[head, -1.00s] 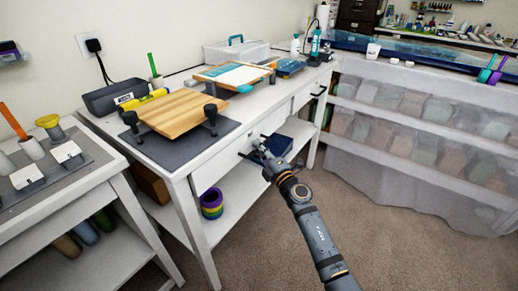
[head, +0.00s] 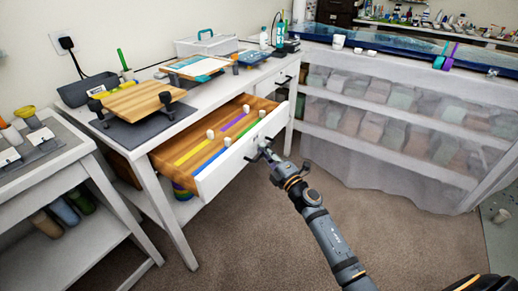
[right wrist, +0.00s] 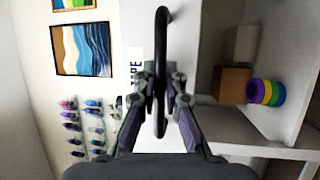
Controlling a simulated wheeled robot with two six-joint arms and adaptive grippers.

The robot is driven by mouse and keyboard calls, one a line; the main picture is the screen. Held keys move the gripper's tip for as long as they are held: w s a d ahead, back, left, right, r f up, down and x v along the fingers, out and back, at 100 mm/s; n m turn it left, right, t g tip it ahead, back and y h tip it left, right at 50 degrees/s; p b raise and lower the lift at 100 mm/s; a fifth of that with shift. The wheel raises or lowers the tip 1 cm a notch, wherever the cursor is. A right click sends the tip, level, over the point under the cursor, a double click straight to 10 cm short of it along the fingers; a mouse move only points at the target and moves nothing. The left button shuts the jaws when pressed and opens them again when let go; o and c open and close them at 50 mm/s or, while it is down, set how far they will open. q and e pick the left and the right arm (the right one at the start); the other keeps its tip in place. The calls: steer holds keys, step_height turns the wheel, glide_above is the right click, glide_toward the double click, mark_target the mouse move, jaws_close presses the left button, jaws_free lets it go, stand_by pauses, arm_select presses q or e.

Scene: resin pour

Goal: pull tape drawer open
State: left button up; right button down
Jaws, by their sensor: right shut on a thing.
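The tape drawer (head: 232,167) is pulled well out from under the white workbench in the head view. Inside it, yellow, purple, green and blue strips run across a wooden bottom, with small white pieces among them. My right gripper (head: 264,151) is at the drawer's front, shut on its dark handle. In the right wrist view, the handle (right wrist: 162,30) is a dark curved bar between the fingers of my right gripper (right wrist: 159,85). My left gripper is not in view.
A wooden board (head: 140,97) on dark clamps rests on the workbench top. Colored rolls (right wrist: 266,92) sit on the shelf below. A clear-covered shelf unit (head: 400,120) stands to the right. Carpet (head: 330,270) is open in front of the drawer.

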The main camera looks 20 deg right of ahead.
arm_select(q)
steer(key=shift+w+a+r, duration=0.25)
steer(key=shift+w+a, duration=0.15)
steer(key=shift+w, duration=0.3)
arm_select(e)
steer(key=shift+s+d, duration=0.65)
steer(key=shift+s, duration=0.2)
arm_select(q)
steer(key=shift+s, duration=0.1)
arm_select(e)
steer(key=c, duration=1.5)
jaws_free()
steer(key=shift+o, duration=0.5)
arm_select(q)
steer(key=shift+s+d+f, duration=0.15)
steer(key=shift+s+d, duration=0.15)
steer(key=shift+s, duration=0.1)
arm_select(e)
steer(key=v, duration=1.2)
